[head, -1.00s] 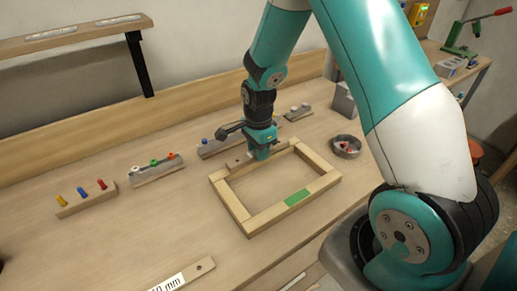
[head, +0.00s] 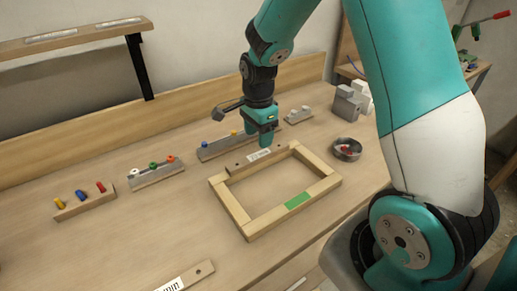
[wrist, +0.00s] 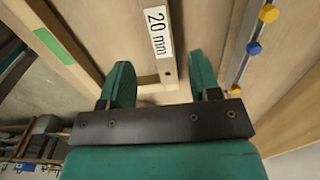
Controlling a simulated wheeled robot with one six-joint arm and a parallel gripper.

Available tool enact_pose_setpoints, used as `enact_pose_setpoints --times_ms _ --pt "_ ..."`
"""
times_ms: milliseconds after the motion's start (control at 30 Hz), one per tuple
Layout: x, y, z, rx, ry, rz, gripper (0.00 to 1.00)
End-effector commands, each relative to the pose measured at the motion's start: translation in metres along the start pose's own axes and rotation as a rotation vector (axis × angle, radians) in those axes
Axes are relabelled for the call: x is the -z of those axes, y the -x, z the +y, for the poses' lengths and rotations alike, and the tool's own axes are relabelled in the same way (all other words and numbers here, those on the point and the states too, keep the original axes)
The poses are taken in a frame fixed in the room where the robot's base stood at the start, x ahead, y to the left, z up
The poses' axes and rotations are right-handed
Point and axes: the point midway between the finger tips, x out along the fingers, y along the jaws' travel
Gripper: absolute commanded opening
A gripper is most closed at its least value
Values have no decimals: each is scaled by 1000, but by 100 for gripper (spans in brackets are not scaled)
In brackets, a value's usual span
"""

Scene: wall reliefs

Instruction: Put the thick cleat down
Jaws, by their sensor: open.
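The thick cleat (head: 254,160) is a wooden strip with a white label and a hole near its end. It lies along the back bar of the wooden frame (head: 238,213); I cannot tell whether it rests on the bar or beside it. In the wrist view the cleat (wrist: 168,73) reads "20 mm". My gripper (head: 265,146) is over the cleat's right part. In the wrist view its fingers (wrist: 163,80) stand apart, one on each side of the cleat's end, with gaps between. The frame's front bar has a green patch (head: 297,199).
Behind are a rail with blue and yellow knobs (head: 216,149), a rack with coloured rings (head: 157,173) and a block with pegs (head: 84,203). A bowl (head: 346,149) stands to the right. Another labelled strip (head: 190,277) lies in front. The bench front left is clear.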

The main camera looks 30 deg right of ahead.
Motion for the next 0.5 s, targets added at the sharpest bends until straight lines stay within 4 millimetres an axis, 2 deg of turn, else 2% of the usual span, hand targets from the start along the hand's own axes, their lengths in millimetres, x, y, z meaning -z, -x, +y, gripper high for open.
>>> enact_pose_setpoints --times_ms 133,367,467,500 --pt "0 30 0 5 0 0 57" --pt "-4 56 2 4 32 -5 57" --pt "-25 72 16 24 213 -33 57" --pt "-39 82 26 39 340 -52 57"
